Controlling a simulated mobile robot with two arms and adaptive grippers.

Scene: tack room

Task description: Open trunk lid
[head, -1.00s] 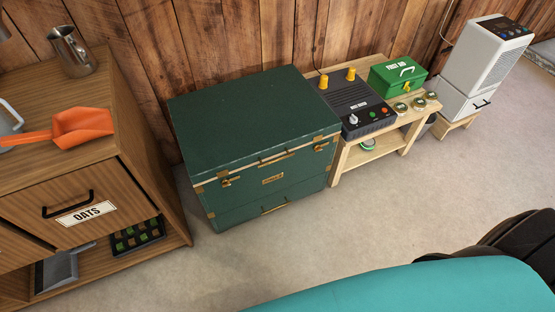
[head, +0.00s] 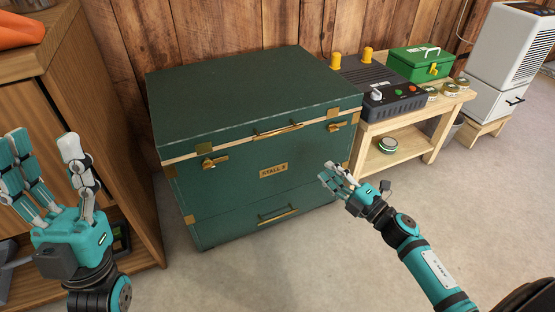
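The green trunk (head: 230,200) stands on the floor against the plank wall, with its lid (head: 245,95) down. Brass latches show on its front, one at the left (head: 214,162) and one at the right (head: 338,126), with a brass handle (head: 278,131) at the lid's front edge. A nameplate and a lower handle (head: 278,215) are below. My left gripper (head: 45,150) is raised, fingers up and spread, in front of the wooden cabinet, left of the trunk. My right gripper (head: 338,176) is open in front of the trunk's right side, apparently empty; any contact is unclear.
The wooden cabinet (head: 120,150) stands close at the trunk's left. At its right, a low wooden bench (head: 404,150) holds a black device (head: 385,95), a green first aid box (head: 418,64) and several small tins. A white appliance (head: 510,50) stands farther right. The floor in front is clear.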

